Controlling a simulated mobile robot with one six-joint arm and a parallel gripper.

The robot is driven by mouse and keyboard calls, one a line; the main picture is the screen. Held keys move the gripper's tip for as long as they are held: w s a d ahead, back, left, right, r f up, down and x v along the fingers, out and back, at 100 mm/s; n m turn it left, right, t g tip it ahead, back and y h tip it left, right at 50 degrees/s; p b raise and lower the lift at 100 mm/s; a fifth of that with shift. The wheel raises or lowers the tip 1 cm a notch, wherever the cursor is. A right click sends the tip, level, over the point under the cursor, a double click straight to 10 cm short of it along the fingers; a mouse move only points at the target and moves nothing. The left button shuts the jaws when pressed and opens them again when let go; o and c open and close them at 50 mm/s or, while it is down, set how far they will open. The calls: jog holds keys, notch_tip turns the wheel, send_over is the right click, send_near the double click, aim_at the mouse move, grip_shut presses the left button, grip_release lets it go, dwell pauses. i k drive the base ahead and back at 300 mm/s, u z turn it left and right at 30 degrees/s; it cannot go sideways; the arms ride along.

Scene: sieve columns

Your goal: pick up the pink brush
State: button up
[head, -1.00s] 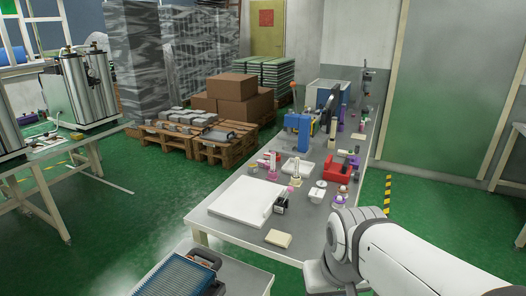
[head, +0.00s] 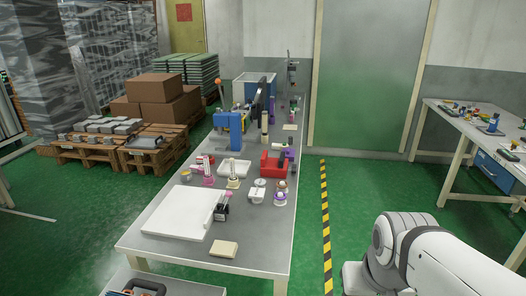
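Several small pink items show on the long grey table (head: 262,258), and at this size I cannot tell which is the pink brush. A pink-tipped item (head: 227,193) rises beside the white board, near a small dark object. A magenta-pink item (head: 208,181) stands farther back, to its left. My gripper is out of view; only my white arm shows at the lower right, apart from the table.
A white board (head: 178,213) and beige pad (head: 223,248) lie at the table's near end. A red holder (head: 276,163) and blue device (head: 229,131) stand farther back. Green floor with a striped line (head: 324,220) is clear right of the table. Another table (head: 470,140) stands far right.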

aim_at(205, 159)
jog(key=z, duration=1.6)
jog(key=i, duration=2.3)
jog(key=u, duration=3.4)
jog(key=i, duration=1)
jog(key=u, duration=0.05)
